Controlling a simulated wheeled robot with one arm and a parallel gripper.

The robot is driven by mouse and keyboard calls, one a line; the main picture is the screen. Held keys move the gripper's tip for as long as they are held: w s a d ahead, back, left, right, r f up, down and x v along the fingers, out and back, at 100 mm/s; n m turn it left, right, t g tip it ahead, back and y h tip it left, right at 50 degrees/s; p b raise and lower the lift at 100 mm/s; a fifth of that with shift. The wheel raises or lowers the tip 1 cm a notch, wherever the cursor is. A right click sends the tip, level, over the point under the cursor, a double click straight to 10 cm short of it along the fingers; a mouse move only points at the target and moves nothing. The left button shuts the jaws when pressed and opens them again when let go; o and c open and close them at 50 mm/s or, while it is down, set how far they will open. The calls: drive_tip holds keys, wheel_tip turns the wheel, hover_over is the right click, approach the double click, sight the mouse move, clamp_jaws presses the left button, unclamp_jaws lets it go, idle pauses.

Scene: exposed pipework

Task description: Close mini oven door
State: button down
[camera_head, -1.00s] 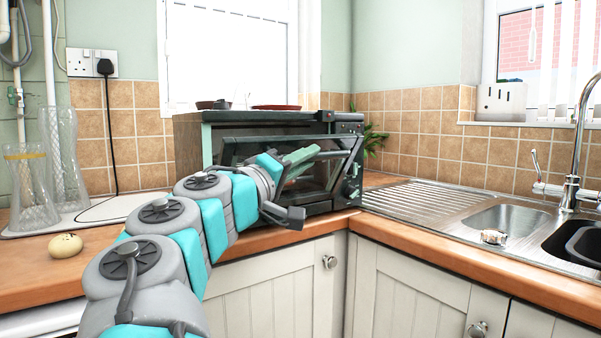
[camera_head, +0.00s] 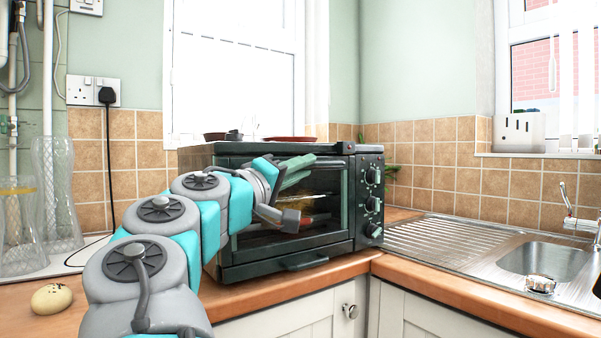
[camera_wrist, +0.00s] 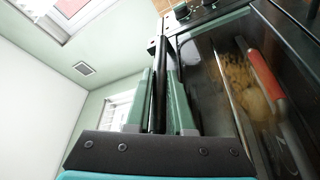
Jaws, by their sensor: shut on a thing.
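The mini oven (camera_head: 362,200) is a dark box with a glass-fronted door (camera_head: 325,205) on the counter. The door stands upright or nearly so against the oven front; I cannot tell whether a small gap remains. My gripper (camera_head: 297,170) is at the upper part of the door. In the wrist view my gripper (camera_wrist: 160,110) has its green fingers on either side of a dark bar, the door handle (camera_wrist: 161,75), and is shut on it. Food (camera_wrist: 248,85) shows behind the glass. My arm hides the left part of the door.
A sink with a drainer (camera_head: 450,240) lies right of the oven. Glass vases (camera_head: 58,190) and a pale round object (camera_head: 52,298) are at the left. The wooden counter edge (camera_head: 260,292) runs below the oven.

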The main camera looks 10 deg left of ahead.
drive_tip(key=shift+r, duration=0.2)
drive_tip(key=c, duration=0.8)
unclamp_jaws()
drive_tip(key=shift+f, duration=0.15)
drive_tip(key=shift+a, duration=0.1)
drive_tip(key=b+v, duration=0.1)
drive_tip(key=v, duration=0.6)
drive_tip(key=shift+s+a+f, duration=0.1)
drive_tip(key=shift+s+a, duration=0.05)
drive_tip(key=shift+s, duration=0.25)
